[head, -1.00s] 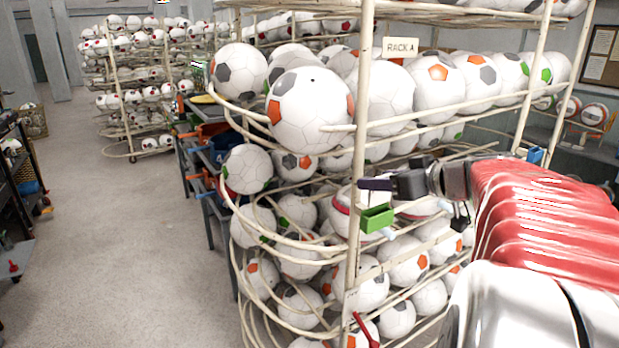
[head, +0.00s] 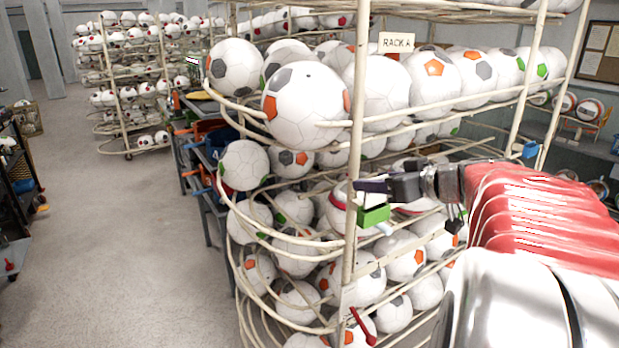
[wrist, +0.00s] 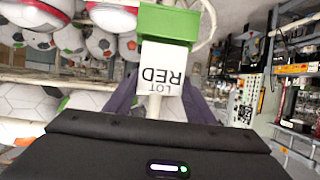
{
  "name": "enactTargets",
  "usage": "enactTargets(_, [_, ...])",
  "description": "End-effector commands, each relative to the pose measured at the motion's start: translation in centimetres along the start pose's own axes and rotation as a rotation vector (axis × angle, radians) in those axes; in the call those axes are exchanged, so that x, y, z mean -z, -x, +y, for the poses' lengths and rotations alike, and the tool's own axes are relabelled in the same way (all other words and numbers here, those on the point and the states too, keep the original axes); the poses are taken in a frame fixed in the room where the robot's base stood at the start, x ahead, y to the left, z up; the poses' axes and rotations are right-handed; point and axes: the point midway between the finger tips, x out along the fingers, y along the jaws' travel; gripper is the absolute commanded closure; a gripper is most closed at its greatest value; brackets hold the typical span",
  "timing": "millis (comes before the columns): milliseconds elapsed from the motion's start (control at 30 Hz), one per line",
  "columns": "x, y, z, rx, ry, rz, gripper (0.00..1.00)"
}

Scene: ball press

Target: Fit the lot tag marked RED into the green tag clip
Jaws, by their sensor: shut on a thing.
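The lot tag (wrist: 163,68) is a white card printed LOT RED, upside down in the wrist view. My gripper (wrist: 158,100) is shut on it, with a dark purple finger on each side. The green tag clip (wrist: 166,22) is just beyond the tag's far edge. The two meet in the picture; I cannot tell whether the tag is inside the clip or only in front of it. In the head view the green clip (head: 373,215) is on the rack post, just below my gripper (head: 368,186). The tag cannot be made out there.
The cream wire rack (head: 357,130) full of soccer balls stands close around the clip, with a RACK A sign (head: 396,42). A red-handled thing (head: 362,327) hangs lower on the post. Open floor (head: 110,240) lies to the left.

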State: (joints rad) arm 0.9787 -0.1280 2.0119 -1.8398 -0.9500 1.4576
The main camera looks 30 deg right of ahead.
Motion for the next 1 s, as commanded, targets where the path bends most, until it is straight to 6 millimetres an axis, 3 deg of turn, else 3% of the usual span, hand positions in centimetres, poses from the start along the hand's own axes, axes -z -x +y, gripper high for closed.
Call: enactTargets(1000, [-1.7,-0.6,0.1,-0.002,0.0,0.0,0.72])
